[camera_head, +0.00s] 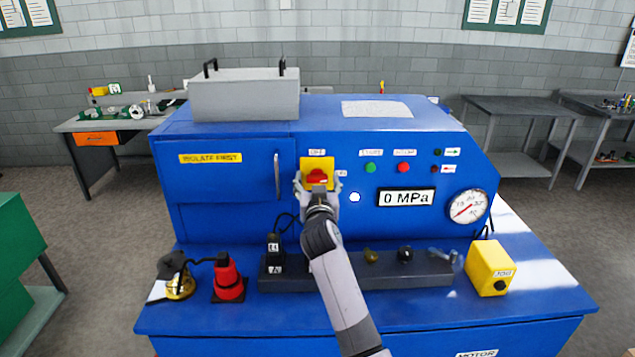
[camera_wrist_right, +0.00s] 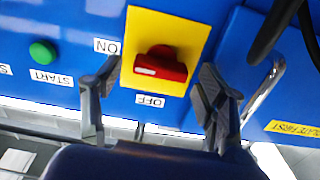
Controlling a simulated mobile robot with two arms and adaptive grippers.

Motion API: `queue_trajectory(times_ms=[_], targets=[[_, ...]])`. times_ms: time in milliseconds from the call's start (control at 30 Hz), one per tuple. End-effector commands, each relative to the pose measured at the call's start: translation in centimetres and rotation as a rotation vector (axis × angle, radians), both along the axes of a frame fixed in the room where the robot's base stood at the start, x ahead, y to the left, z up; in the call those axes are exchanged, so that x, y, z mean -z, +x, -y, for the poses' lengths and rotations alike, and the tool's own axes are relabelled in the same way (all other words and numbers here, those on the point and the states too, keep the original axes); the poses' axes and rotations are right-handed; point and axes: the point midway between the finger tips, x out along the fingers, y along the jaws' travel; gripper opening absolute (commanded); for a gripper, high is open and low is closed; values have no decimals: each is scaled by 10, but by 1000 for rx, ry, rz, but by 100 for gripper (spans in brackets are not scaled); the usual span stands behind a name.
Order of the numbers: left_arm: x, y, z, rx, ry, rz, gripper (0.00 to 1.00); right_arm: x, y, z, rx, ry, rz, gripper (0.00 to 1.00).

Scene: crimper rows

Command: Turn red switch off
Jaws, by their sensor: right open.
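The red switch (camera_head: 317,177) is a red rotary handle on a yellow plate (camera_head: 309,164) on the blue machine's front. It also shows in the wrist view, which is upside down: the red switch (camera_wrist_right: 161,66) lies horizontally, its white mark at the end facing the ON label (camera_wrist_right: 106,46). The OFF label (camera_wrist_right: 150,101) sits at the plate's other marked side, above the plate in the head view. My right gripper (camera_head: 318,187) is open in front of the switch. In the wrist view its fingers (camera_wrist_right: 155,100) stand either side of the plate, apart from the handle. My left gripper is not in view.
Right of the switch are a green START button (camera_head: 370,168), a red button (camera_head: 403,167), a 0 MPa display (camera_head: 406,198) and a gauge (camera_head: 468,206). A handle (camera_head: 277,177) stands out to the left. Below are a dark rail (camera_head: 430,268) and a yellow JOG box (camera_head: 490,267).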

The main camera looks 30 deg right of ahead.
Motion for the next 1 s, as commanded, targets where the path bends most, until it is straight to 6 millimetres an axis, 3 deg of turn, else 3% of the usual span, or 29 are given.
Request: queue_trajectory(times_ms=[733,1000], targets=[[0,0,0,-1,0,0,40,0,0,0,0,0,-1,20],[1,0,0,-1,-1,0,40,0,0,0,0,-19,-13,19]])
